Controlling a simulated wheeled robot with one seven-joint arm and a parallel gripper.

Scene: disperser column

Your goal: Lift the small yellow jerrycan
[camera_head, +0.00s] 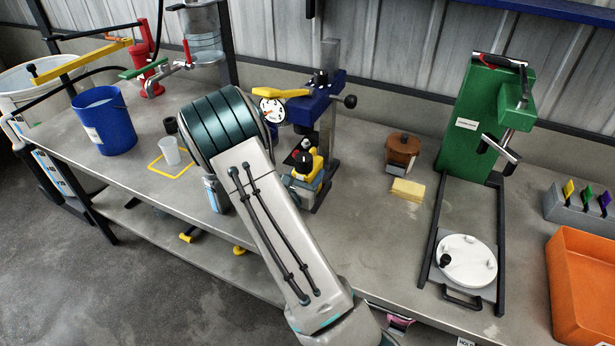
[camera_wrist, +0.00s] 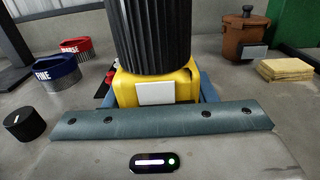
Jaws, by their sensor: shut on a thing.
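The small yellow jerrycan (camera_wrist: 185,88) has a black ribbed cap (camera_wrist: 150,35) and a blank white label. It fills the middle of the wrist view, close to the camera. My gripper (camera_wrist: 160,98) is shut on it, with blue-grey parts showing at both sides of the yellow body. In the head view the jerrycan (camera_head: 308,170) is beside the blue column stand (camera_head: 310,103), partly hidden by my arm. I cannot tell whether its base touches the bench.
A brown pot (camera_head: 402,150) and a yellow sponge (camera_head: 407,190) are to the right. A green press (camera_head: 478,120) stands farther right, near an orange tray (camera_head: 580,275). A blue bucket (camera_head: 103,122) is left.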

